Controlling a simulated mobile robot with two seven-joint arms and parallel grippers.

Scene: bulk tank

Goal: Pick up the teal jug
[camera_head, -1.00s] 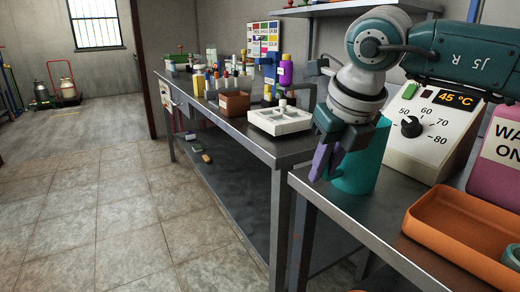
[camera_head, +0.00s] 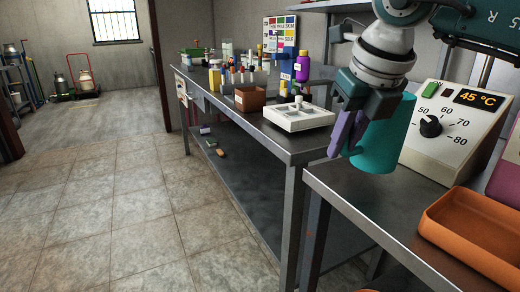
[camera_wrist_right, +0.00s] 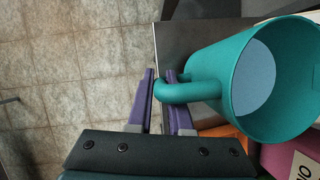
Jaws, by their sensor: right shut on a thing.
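The teal jug (camera_head: 386,137) is in front of the control box, above the near metal worktop. In the head view its lower rim appears clear of the top, so it looks slightly raised and a little tilted. My right gripper (camera_head: 346,140) is at its left side with purple fingers. In the wrist view the jug (camera_wrist_right: 285,85) shows its open mouth and pale blue-grey inside. Its handle (camera_wrist_right: 190,91) runs between the fingers of my right gripper (camera_wrist_right: 162,82), which is shut on it. My left gripper is not in view.
An orange tray (camera_head: 475,232) lies on the near worktop (camera_head: 345,186), right of the jug. The control box (camera_head: 450,130) reading 45 °C stands close behind. Open floor lies left.

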